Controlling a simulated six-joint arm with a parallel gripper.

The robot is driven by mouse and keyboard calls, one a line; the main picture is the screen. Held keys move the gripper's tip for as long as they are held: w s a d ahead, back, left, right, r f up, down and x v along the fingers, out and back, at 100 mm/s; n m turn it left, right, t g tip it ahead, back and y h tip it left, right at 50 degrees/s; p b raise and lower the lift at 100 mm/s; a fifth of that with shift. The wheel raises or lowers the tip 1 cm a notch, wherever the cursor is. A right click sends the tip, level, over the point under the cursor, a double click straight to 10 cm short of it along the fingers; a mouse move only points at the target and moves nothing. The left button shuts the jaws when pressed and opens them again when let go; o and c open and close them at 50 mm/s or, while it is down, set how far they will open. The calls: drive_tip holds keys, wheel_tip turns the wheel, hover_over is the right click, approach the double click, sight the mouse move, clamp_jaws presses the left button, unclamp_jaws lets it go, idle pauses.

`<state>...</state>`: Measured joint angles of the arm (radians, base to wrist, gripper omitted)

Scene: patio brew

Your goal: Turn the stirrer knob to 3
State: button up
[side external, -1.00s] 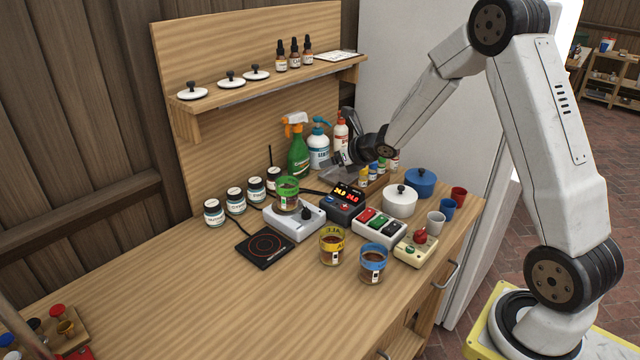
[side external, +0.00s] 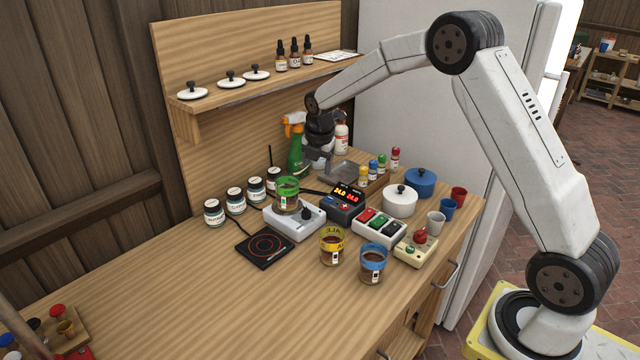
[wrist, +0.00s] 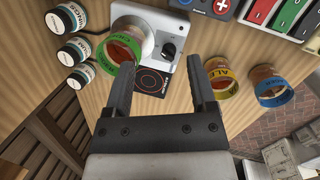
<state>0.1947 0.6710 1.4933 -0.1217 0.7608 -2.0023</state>
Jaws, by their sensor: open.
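The stirrer (side external: 293,226) is a white box on the bench with a black knob (side external: 306,213) on its top right. A green-banded jar (side external: 287,196) of brown liquid stands on it. The stirrer also shows in the wrist view (wrist: 148,17), with its knob (wrist: 168,50) framed between my fingers. My gripper (side external: 316,162) is open and empty, pointing down behind and above the stirrer, apart from the knob. Its fingers also show in the wrist view (wrist: 161,64). The knob's markings are too small to read.
A black hot plate (side external: 264,247) lies left of the stirrer, and a display box (side external: 345,203) stands right of it. Yellow-banded (side external: 332,246) and blue-banded (side external: 372,264) jars stand in front.

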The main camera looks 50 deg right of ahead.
drive_tip(key=r+m+g+y, duration=0.1)
drive_tip(key=m+g+y, duration=0.1)
hover_over(306, 209)
drive_tip(key=shift+s+d+f, duration=0.15)
drive_tip(key=shift+f, duration=2.25)
drive_tip(key=shift+f, duration=0.15)
drive_tip(key=shift+f, duration=0.15)
drive_tip(key=shift+w+f, duration=0.2)
drive_tip(key=shift+f, duration=3.35)
clamp_jaws()
